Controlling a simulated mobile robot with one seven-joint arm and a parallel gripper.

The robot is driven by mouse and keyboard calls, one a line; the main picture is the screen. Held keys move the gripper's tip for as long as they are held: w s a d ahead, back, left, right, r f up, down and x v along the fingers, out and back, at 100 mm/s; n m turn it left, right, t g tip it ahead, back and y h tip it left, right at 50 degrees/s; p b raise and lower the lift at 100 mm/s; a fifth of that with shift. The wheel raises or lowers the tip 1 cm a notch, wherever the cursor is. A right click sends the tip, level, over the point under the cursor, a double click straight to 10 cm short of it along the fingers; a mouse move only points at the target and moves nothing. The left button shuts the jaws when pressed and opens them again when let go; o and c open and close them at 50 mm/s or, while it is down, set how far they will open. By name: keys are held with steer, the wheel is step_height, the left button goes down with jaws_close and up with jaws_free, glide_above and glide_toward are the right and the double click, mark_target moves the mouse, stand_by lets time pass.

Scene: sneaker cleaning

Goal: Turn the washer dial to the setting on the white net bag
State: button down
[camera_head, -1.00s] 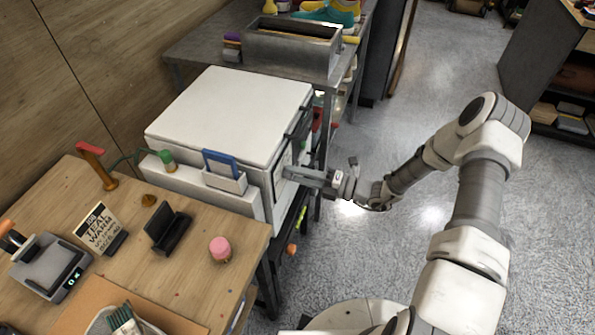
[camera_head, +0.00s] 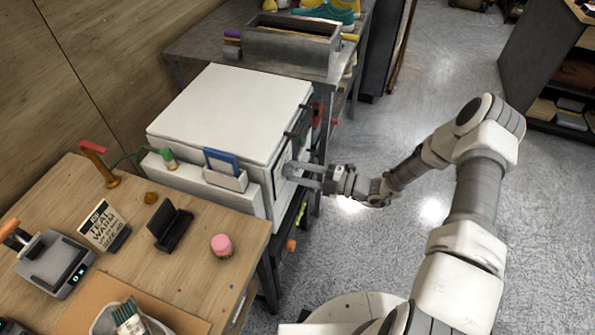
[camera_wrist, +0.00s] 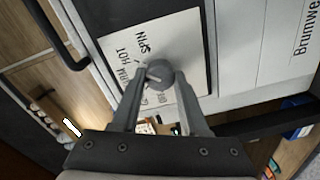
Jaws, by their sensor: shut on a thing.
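The white washer (camera_head: 225,115) stands beyond the wooden table, its front facing right. Its round grey dial (camera_wrist: 160,73) sits on a white panel in the wrist view, with printed words such as HOT and SPIN around it; some words are hidden. My gripper (camera_wrist: 159,72) is shut on the dial, one finger on each side. In the head view my gripper (camera_head: 296,174) reaches the washer front from the right, and the dial is hidden there. A pale container (camera_head: 126,318) with a printed tag is cut off at the bottom; I cannot tell if it is the net bag.
A card (camera_head: 103,226) reading TEAL WARM stands on the wooden table (camera_head: 190,285). A pink-topped item (camera_head: 221,246) and a black stand (camera_head: 170,228) are nearby. A metal bin (camera_head: 292,48) stands on the bench behind.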

steer(key=shift+c, duration=2.1)
jaws_free()
steer(key=b+v, duration=0.1)
steer(key=v, duration=1.6)
steer(key=shift+d, duration=0.3)
steer(key=shift+f, duration=0.1)
steer(key=s+a+r+n+g+h, duration=0.2)
steer(key=s+r+n+g+h, duration=0.25)
steer(key=r+n, duration=0.6)
steer(key=s+a+r+n+g+h, duration=0.4)
steer(key=r+n, duration=0.4)
steer(key=n, duration=0.6)
steer(key=s+d+r+n+t+h, duration=0.3)
steer(key=s+r+n+t+h, duration=0.5)
steer(key=r+n, duration=0.5)
steer(key=s+n, duration=0.2)
steer(key=n, duration=0.4)
steer(key=shift+s+r, duration=0.35)
steer(key=shift+s, duration=0.05)
